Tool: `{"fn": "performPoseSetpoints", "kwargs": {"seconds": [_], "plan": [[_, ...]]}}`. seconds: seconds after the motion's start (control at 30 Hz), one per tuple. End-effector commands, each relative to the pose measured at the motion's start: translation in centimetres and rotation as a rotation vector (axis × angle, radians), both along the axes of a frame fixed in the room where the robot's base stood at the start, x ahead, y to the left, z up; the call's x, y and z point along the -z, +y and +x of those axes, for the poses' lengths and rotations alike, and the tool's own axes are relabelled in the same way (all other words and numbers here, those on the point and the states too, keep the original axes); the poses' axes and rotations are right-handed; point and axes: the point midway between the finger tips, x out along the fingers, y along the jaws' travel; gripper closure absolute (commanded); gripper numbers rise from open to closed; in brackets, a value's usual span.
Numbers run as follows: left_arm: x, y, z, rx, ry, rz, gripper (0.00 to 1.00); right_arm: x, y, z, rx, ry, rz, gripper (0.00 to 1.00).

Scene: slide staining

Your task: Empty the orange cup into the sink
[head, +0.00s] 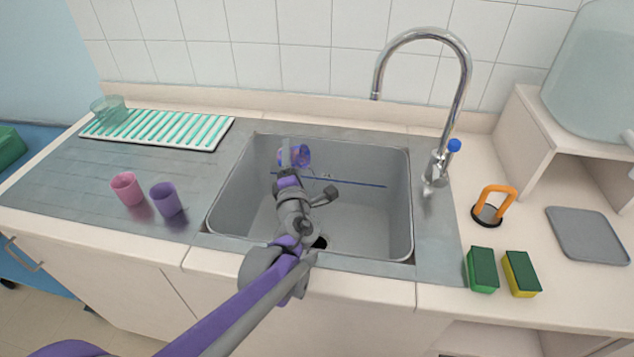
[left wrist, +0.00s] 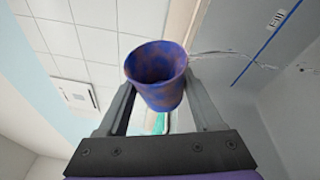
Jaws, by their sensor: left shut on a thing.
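My left gripper (head: 294,157) is over the sink basin (head: 375,215), toward its back wall. It is shut on a cup, which the left wrist view shows between the two fingers (left wrist: 160,105). The cup (left wrist: 159,92) is mottled purple-blue with orange-brown patches; no plain orange cup shows. In the head view the cup (head: 303,156) is partly hidden by the gripper. A thin clear streak (left wrist: 228,55), looking like liquid, runs from beside the cup's rim to the right in the left wrist view. The cup appears tilted. My right gripper is not in view.
A pink cup (head: 127,189) and a purple cup (head: 166,199) stand on the left drainboard. A drying rack (head: 158,129) with a clear glass bowl (head: 110,109) is behind them. The faucet (head: 437,170) rises right of the basin. Two sponges (head: 482,270) (head: 520,273) lie at front right.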

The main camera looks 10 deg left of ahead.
Motion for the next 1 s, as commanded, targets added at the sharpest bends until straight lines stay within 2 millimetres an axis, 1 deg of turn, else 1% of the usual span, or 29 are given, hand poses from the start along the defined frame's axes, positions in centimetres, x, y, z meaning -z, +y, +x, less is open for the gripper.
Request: {"fn": "performPoseSetpoints", "kwargs": {"seconds": [0.4,0.7,1.0], "plan": [[-0.4,-1.0,-0.7,0.001,-0.016,0.114,0.88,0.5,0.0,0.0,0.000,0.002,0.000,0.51],[-0.6,-1.0,-1.0,0.000,-0.022,0.151,0.88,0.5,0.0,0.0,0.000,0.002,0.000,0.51],[-1.7,-0.7,-0.6,-0.003,-0.031,0.214,0.88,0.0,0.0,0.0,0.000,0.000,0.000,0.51]]}}
